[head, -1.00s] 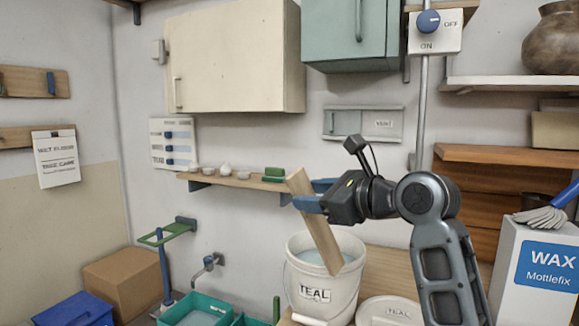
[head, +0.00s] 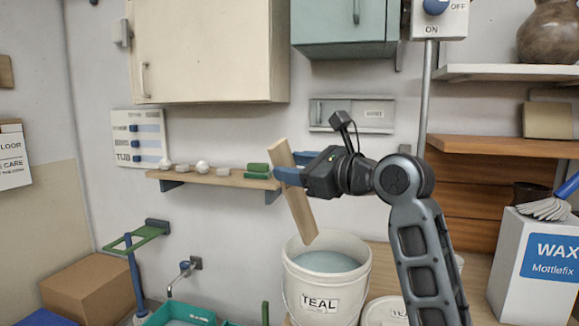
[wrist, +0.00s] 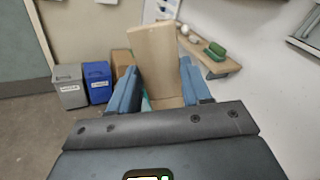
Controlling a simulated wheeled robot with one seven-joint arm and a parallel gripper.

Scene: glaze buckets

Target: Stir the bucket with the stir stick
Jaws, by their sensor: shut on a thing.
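The stir stick (head: 297,205), a flat pale wooden paddle, is held by my gripper (head: 291,172) near its upper part. It leans, with its lower end to the right. In the head view its lower end shows in front of the bucket's rear rim, seemingly at or above rim height. The white bucket (head: 320,298) labelled TEAL stands below and holds pale blue-grey liquid (head: 326,262). In the wrist view the stick (wrist: 153,55) stands between the blue fingers (wrist: 160,90); the bucket's opening is not visible there.
A white lid (head: 385,311) marked TEAL lies right of the bucket. A wall shelf (head: 215,178) with small bowls and a green block is behind the gripper. A WAX box (head: 540,275) stands at right. A tap (head: 186,270) and teal basin (head: 185,312) are at left.

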